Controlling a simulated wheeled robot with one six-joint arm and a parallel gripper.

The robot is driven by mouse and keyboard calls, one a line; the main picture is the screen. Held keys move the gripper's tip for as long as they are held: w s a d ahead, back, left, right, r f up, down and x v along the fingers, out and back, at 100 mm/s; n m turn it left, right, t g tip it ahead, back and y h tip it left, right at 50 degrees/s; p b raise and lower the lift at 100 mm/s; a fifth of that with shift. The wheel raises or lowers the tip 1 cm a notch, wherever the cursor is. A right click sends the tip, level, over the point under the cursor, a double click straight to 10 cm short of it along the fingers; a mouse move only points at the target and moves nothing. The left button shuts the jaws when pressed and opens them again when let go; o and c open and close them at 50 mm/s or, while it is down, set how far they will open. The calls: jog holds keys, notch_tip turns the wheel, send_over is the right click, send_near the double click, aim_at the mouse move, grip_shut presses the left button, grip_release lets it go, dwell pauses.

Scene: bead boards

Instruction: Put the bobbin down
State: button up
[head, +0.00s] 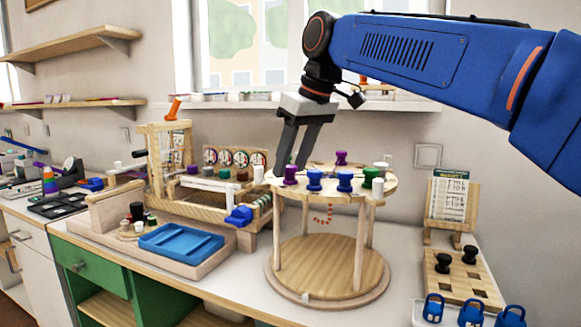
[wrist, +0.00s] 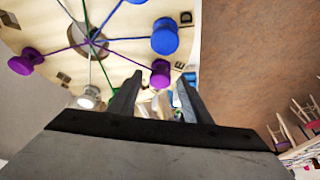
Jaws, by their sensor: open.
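A round wooden stand has a raised disc top (head: 330,193) with several bobbins around its rim and coloured threads running to its middle. A purple bobbin (head: 290,175) stands at the left of the rim, right by the tips of my gripper (head: 285,166). In the wrist view my gripper (wrist: 160,82) is open, and the same purple bobbin (wrist: 160,70) shows just past and between the fingertips, on the disc. I cannot tell whether a finger touches it. Two blue bobbins (head: 314,181) (head: 345,181), a green one (head: 370,176) and another purple one (head: 341,158) are also on the disc.
A wooden loom-like frame (head: 170,150) and a blue tray (head: 181,243) stand left of the stand. At the right are a card holder (head: 451,200), a pegged wooden board (head: 462,275) and blue padlocks (head: 471,313). The stand's lower round base (head: 320,265) is clear.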

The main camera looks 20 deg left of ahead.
jog(key=v, duration=1)
jog(key=shift+r, duration=0.35)
jog(key=shift+s+d, duration=0.1)
